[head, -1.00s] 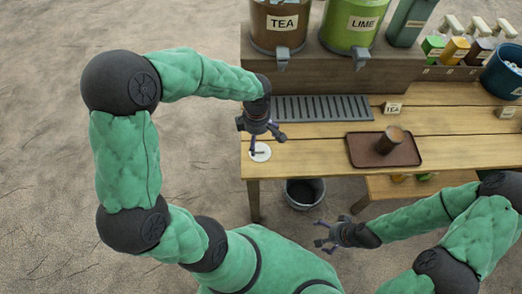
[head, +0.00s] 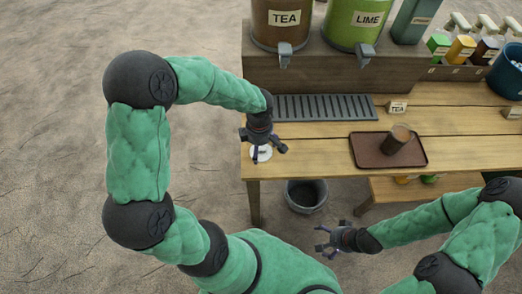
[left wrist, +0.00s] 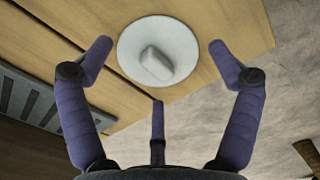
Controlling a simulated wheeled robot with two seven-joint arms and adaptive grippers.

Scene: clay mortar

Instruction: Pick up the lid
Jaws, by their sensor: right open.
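The lid (head: 261,154) is a small white disc lying on the wooden table near its front left corner. In the left wrist view the lid (left wrist: 158,50) shows as a round white plate with a raised block-shaped handle. My left gripper (head: 262,147) is above the lid, pointing down, with its fingers spread. In the left wrist view the left gripper (left wrist: 160,75) is open, its purple fingers around the lid's sides and apart from the handle. My right gripper (head: 322,239) is open and empty, in front of the table and below its top.
A brown tray (head: 375,160) with a dark cup (head: 396,140) stands to the right on the table. A grey drip grate (head: 325,107) lies behind the lid, below the TEA (head: 283,25) and LIME (head: 352,25) dispensers. A bucket (head: 306,196) stands under the table.

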